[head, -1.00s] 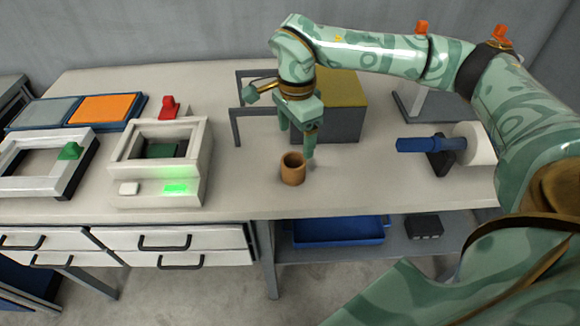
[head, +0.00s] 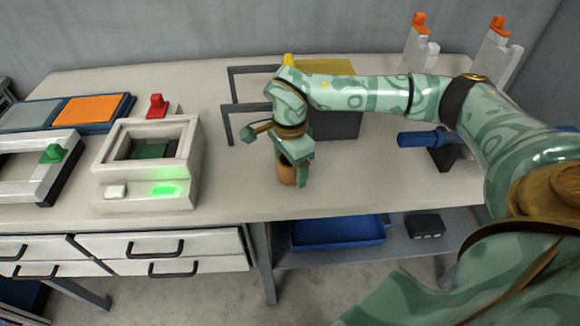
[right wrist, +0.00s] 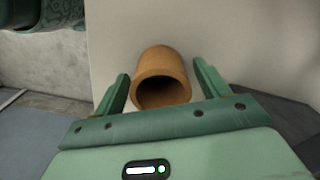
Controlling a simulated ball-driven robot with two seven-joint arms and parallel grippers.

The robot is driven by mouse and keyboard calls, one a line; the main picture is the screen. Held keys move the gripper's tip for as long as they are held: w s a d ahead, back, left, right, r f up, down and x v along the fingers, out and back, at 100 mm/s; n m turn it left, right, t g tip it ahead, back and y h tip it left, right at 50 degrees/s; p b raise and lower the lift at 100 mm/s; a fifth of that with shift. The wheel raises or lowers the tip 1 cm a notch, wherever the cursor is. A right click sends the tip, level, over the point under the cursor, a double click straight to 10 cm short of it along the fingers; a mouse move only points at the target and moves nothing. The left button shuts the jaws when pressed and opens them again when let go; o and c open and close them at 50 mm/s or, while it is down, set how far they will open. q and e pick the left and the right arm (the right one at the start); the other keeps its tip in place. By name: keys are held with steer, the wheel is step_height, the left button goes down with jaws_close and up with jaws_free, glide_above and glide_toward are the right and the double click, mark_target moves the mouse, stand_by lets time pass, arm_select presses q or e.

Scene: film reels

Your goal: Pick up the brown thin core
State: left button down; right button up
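The brown core (head: 287,172) is a short hollow cylinder standing on the table near its front edge. In the head view my right gripper (head: 294,177) is down at the core and hides much of it. In the right wrist view the core (right wrist: 161,76) lies between the two green fingers of the right gripper (right wrist: 160,82). The fingers are apart, with a visible gap on each side of the core. My left gripper is not in view.
A white frame device (head: 150,165) with a green light and red knob stands to the left. A grey box with a yellow top (head: 325,68) and a dark rack (head: 245,85) stand behind. A blue spindle (head: 420,138) is at the right. A blue tray (head: 338,232) is on the shelf below.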

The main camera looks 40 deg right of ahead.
steer(key=c, duration=0.8)
steer(key=shift+r, duration=0.55)
step_height(320, 180, up, 3)
steer(key=shift+p, duration=0.9)
steer(key=s+a+r+p, duration=0.1)
steer(key=s+r+p, duration=0.1)
steer(key=s+r, duration=0.4)
steer(key=s+a+r+p, duration=0.1)
steer(key=s+r+p, duration=0.15)
steer(key=s, duration=0.55)
steer(key=shift+w+a+r+n+b, duration=0.1)
steer(key=shift+w+a+n, duration=0.65)
steer(key=shift+n, duration=2.35)
steer(key=shift+w+a+r+n+b, duration=0.2)
steer(key=shift+a+n, duration=1.05)
steer(key=shift+n, duration=1.85)
steer(key=shift+w+a+r+n+b, duration=0.1)
steer(key=shift+w+a+n, duration=0.7)
steer(key=shift+n, duration=2.3)
